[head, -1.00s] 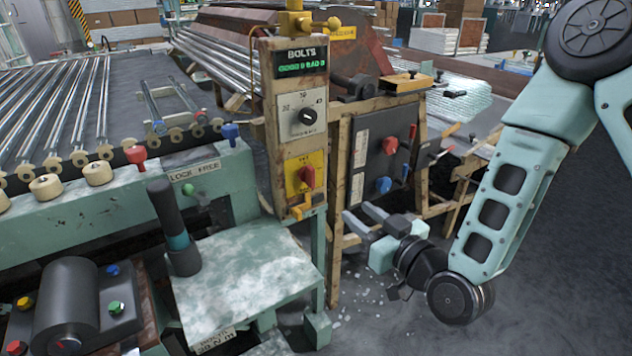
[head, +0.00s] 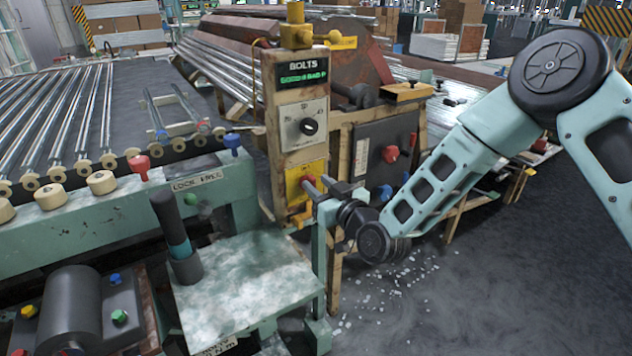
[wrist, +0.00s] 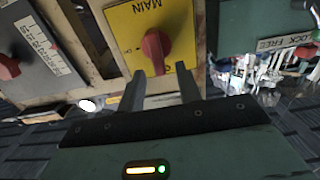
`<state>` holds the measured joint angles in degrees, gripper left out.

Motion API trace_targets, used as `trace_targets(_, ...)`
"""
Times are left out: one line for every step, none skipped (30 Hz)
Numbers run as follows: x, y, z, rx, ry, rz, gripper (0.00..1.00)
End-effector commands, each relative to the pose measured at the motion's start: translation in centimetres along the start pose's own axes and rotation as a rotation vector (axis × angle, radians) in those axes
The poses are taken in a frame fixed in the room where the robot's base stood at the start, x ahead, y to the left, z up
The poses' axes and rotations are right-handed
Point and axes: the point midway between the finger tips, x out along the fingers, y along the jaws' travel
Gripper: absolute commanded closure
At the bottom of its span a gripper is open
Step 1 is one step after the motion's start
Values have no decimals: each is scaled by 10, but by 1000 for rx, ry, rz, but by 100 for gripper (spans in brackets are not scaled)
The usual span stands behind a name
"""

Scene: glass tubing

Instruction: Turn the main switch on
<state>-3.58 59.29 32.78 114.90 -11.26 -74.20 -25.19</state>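The main switch is a red knob (wrist: 156,46) on a yellow plate marked MAIN (wrist: 124,22) in the wrist view. In the head view the yellow plate (head: 292,186) sits low on the front of the narrow wooden control post, its knob partly covered by my fingers. My gripper (wrist: 161,84) is open and empty, its two grey fingers apart and pointing at the plate. In the head view my gripper (head: 316,185) is close in front of the plate; contact cannot be told.
Above the switch are a round black dial (head: 309,127) and a BOLTS display (head: 303,75). A grey box (head: 372,150) with red and blue knobs stands to the right. A pale green bench (head: 245,285) with an upright dark lever is at the front left. Open floor lies to the right.

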Motion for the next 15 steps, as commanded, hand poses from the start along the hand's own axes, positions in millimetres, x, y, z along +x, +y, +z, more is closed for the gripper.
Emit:
trace_targets(6, 0, 0, 0, 1, 0, 65)
trace_targets(9, 0, 0, 0, 0, 0, 65)
trace_targets(11, 0, 0, 0, 0, 0, 65)
trace_targets(13, 0, 0, 0, 1, 0, 65)
trace_targets(15, 0, 0, 0, 1, 0, 65)
trace_targets(16, 0, 0, 0, 1, 0, 65)
trace_targets(17, 0, 0, 0, 0, -1, 65)
trace_targets(17, 0, 0, 0, 0, -1, 65)
trace_targets(17, -1, 0, 0, 0, -1, 65)
trace_targets(17, -1, 0, 0, -1, -1, 65)
trace_targets(17, -1, 0, 0, -1, -1, 65)
trace_targets(17, 0, 0, 0, -1, -1, 65)
trace_targets(17, 0, 0, 0, -1, -1, 65)
trace_targets(17, 0, 0, 0, -1, -1, 65)
trace_targets(17, 0, 0, 0, -1, -1, 71)
